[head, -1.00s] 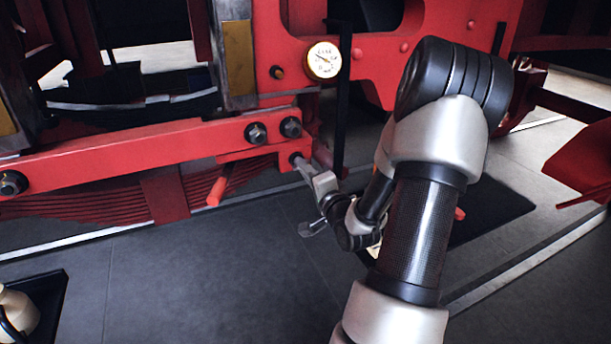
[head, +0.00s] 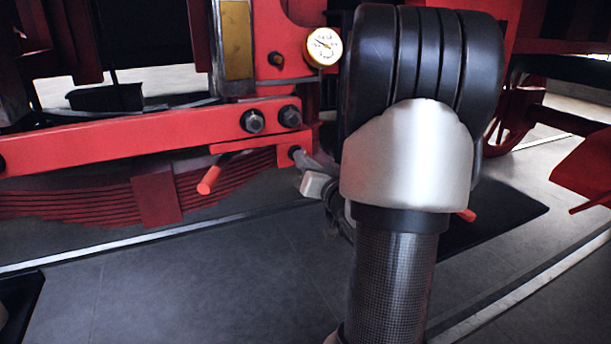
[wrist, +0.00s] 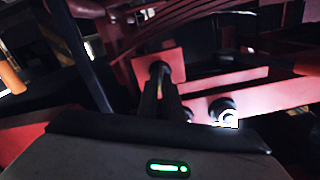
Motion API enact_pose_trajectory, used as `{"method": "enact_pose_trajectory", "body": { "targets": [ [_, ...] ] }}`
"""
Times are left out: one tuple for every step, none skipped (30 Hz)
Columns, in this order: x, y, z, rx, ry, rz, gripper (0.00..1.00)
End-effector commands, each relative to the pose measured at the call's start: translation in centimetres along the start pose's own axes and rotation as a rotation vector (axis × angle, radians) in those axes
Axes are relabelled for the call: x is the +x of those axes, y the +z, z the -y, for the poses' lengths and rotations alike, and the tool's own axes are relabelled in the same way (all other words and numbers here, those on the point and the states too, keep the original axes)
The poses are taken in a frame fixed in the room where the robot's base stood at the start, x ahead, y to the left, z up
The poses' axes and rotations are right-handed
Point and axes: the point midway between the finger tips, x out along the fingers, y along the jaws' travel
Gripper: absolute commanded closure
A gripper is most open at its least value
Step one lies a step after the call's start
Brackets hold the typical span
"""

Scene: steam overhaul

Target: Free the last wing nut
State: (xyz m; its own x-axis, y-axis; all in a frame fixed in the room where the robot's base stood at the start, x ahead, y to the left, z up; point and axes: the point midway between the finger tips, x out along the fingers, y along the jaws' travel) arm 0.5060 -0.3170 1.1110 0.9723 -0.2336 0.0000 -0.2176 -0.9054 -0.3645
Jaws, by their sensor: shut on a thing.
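My gripper (head: 302,158) reaches in from the right to the end of a small red block under the red beam. In the wrist view, its two dark fingers (wrist: 162,82) are shut close together at a dark round piece on a red plate (wrist: 178,62). This piece looks like the wing nut (wrist: 157,69), mostly hidden between the fingertips; I cannot make out its wings. My own arm hides much of the area to the right of the gripper in the head view.
A red beam (head: 110,138) with two dark bolts (head: 271,120) runs just above the gripper. A round gauge (head: 323,47) sits higher up. A red peg (head: 209,180) sticks out to the left. The grey floor (head: 200,280) in front is clear.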

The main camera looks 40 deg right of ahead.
Motion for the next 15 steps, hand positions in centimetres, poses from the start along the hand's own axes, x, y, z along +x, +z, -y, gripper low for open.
{"method": "enact_pose_trajectory", "body": {
  "targets": [
    [0.04, 0.44, -0.11, -0.046, -0.002, -0.003, 1.0],
    [0.04, 0.46, -0.1, -0.074, -0.002, -0.003, 1.0],
    [0.02, 0.4, -0.13, -0.113, -0.001, -0.005, 1.0],
    [0.02, 0.41, -0.14, -0.141, -0.001, -0.004, 1.0],
    [0.04, 0.45, -0.11, -0.169, -0.002, -0.004, 1.0],
    [0.03, 0.42, -0.11, -0.208, -0.001, -0.004, 1.0],
    [0.02, 0.39, -0.13, -0.236, -0.001, -0.004, 1.0],
    [0.04, 0.41, -0.1, -0.264, -0.002, -0.004, 1.0],
    [0.05, 0.4, -0.09, -0.301, -0.002, -0.004, 1.0],
    [0.03, 0.36, -0.11, -0.327, -0.001, -0.004, 1.0],
    [0.03, 0.34, -0.12, -0.354, -0.001, -0.005, 1.0],
    [0.04, 0.36, -0.1, -0.388, -0.001, -0.004, 1.0],
    [0.03, 0.36, -0.08, -0.413, -0.001, -0.004, 1.0],
    [0.02, 0.34, -0.09, -0.438, -0.001, -0.004, 1.0],
    [0.02, 0.32, -0.09, -0.468, -0.001, -0.004, 1.0]
  ]
}}
